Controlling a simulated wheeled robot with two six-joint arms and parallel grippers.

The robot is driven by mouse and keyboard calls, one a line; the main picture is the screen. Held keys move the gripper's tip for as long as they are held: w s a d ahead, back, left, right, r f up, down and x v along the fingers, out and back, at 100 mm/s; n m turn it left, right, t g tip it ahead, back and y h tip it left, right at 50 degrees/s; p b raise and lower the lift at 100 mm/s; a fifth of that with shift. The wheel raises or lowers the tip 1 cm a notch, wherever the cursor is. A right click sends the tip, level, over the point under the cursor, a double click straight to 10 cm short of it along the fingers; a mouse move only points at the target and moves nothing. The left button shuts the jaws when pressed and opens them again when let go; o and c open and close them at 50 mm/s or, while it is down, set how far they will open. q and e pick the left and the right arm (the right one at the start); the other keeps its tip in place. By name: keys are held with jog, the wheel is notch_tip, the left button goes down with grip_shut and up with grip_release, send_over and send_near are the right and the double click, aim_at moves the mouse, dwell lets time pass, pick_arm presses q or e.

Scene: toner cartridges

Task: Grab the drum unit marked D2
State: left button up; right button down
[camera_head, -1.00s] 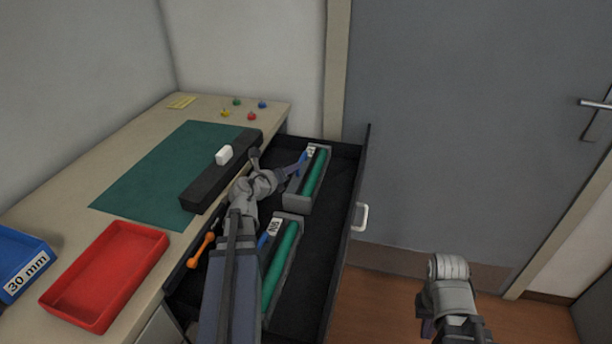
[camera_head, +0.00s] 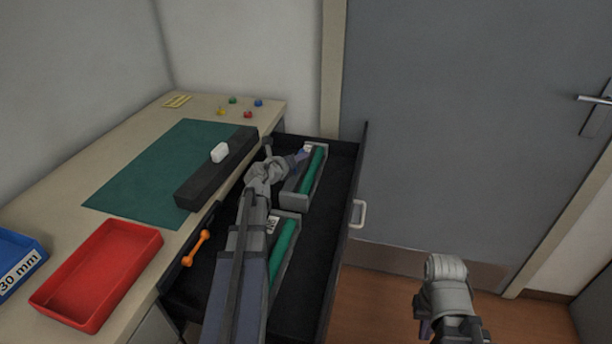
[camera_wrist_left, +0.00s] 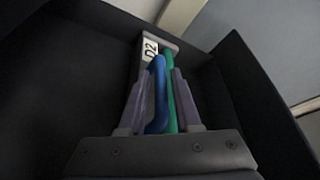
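The drum unit marked D2 (camera_head: 314,176) lies in the open drawer at its far end, a grey tray with a green roller. Its D2 label (camera_wrist_left: 150,49), blue handle (camera_wrist_left: 158,88) and green roller (camera_wrist_left: 170,88) show in the left wrist view. My left gripper (camera_head: 300,156) is over this unit. In the left wrist view, the fingers of my left gripper (camera_wrist_left: 162,75) are apart, with the blue handle and part of the roller between them. Contact cannot be told. My right gripper (camera_head: 425,327) hangs outside the drawer, its fingers mostly hidden.
A second drum unit (camera_head: 282,252) lies nearer in the black drawer (camera_head: 318,250), partly behind my left arm. An orange tool (camera_head: 196,247) lies at the drawer's left. The desk holds a red tray (camera_head: 98,275), blue bin (camera_head: 18,262), green mat (camera_head: 135,185) and black bar (camera_head: 215,175).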

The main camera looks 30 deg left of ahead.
pick_arm(q)
jog(key=shift+s, duration=0.1)
jog(key=shift+c, duration=0.3)
grip_shut()
jog(key=shift+r, duration=0.1)
dwell(0.8)
